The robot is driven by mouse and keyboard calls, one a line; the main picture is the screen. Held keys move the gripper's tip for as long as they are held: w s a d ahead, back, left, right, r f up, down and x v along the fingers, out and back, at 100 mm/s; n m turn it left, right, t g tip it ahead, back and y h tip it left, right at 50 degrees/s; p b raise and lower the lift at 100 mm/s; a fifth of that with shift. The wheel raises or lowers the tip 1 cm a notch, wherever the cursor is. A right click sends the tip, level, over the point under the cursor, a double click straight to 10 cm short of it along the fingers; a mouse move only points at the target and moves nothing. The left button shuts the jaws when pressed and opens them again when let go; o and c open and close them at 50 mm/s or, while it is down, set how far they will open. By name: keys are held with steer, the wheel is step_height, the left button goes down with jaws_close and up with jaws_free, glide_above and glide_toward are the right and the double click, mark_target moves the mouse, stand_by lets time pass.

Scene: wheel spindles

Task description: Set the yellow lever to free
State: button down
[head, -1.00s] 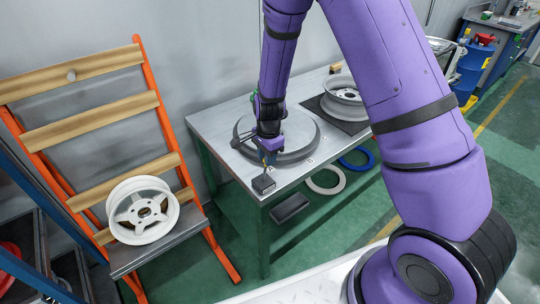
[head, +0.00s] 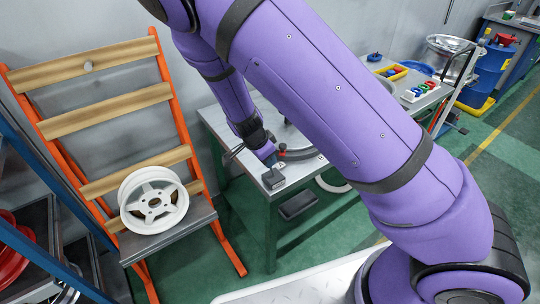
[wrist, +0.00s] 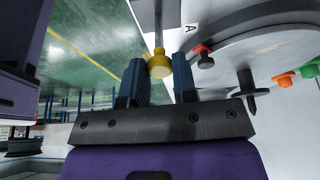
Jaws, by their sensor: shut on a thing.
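The yellow lever (wrist: 160,64) shows in the wrist view as a yellow knob on a grey rod. The rod runs up to a grey block at the top edge. My gripper (wrist: 158,72) has its two blue fingers on either side of the knob and is shut on it. In the head view my gripper (head: 268,155) is low over the near left corner of the metal table, beside the dark lever box (head: 273,180). The yellow knob is not clearly visible there. I cannot read a free mark in either view.
A red knob (wrist: 203,49) and a dark upright peg (wrist: 246,85) stand close to the right of my gripper, by the grey round plate (wrist: 275,28). A white wheel (head: 153,200) rests on the orange rack at left. My arm hides much of the table.

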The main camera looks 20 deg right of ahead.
steer(key=shift+s+a+f+t+h, duration=0.2)
steer(key=shift+a+f+t+h, duration=0.1)
steer(key=shift+a+h, duration=0.45)
steer(key=shift+s+a+f+t+h, duration=0.2)
steer(key=shift+a+f+t+h, duration=0.1)
steer(key=shift+a+h, duration=0.45)
steer(key=shift+d+f, duration=0.1)
steer(key=c, duration=0.9)
jaws_free()
steer(key=v, duration=1)
steer(key=shift+a+r, duration=0.25)
steer(key=shift+a, duration=0.05)
steer(key=shift+s, duration=0.1)
